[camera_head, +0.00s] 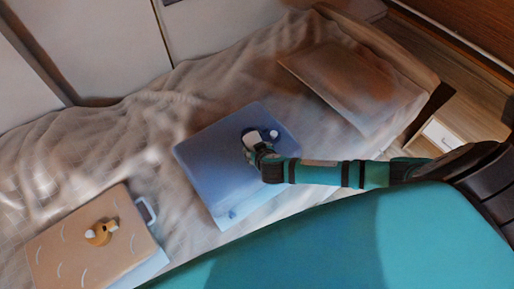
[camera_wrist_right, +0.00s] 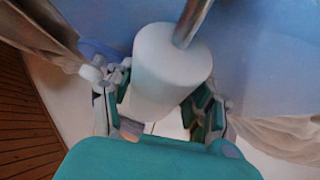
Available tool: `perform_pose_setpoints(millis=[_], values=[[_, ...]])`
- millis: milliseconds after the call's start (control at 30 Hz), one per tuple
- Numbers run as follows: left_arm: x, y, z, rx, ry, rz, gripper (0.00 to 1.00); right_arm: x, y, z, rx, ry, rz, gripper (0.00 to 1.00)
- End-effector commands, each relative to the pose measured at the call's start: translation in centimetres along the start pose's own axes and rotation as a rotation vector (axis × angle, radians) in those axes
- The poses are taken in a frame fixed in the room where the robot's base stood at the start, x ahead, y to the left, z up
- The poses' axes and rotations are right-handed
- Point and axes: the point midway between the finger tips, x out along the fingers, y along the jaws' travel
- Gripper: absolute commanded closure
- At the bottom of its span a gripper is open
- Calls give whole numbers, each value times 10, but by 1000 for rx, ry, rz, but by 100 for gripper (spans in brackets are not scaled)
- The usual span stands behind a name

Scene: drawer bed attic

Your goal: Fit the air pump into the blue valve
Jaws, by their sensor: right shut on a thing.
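My right gripper (camera_head: 258,150) is shut on the white air pump (camera_head: 249,138), above the blue bag (camera_head: 208,170) on the bed. In the right wrist view the air pump (camera_wrist_right: 165,62) is a white cylinder with a metal rod at its far end, and the fingers of my right gripper (camera_wrist_right: 163,105) lie on either side of it. The blue valve is mostly hidden by the pump and gripper; a small white round cap (camera_head: 274,134) shows beside it. I cannot tell whether the pump touches the valve. My left gripper is not in view.
An orange bag (camera_head: 62,250) with an orange valve (camera_head: 101,232) lies at the lower left of the bed (camera_head: 135,135). A brown pillow (camera_head: 340,85) lies at the upper right. White panels stand behind the bed, and a wooden bedside unit with a white drawer (camera_head: 440,134) is at the right.

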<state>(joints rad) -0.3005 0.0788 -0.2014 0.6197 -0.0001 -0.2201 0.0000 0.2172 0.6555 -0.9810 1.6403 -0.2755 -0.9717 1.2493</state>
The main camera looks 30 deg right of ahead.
Motion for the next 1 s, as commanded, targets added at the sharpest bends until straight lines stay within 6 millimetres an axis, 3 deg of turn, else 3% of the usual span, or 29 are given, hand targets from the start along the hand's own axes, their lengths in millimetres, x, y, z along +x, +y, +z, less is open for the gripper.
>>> perform_pose_setpoints(millis=[233, 433, 800, 1000], values=[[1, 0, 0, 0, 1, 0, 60, -8, 1, -7, 2, 1, -1, 89], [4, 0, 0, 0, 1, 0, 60, -27, 5, -25, 2, 1, -2, 89], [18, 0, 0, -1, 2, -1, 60, -95, -12, 35, 2, -4, -3, 89], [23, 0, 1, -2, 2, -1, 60, -126, -19, 58, 2, -2, -2, 89]])
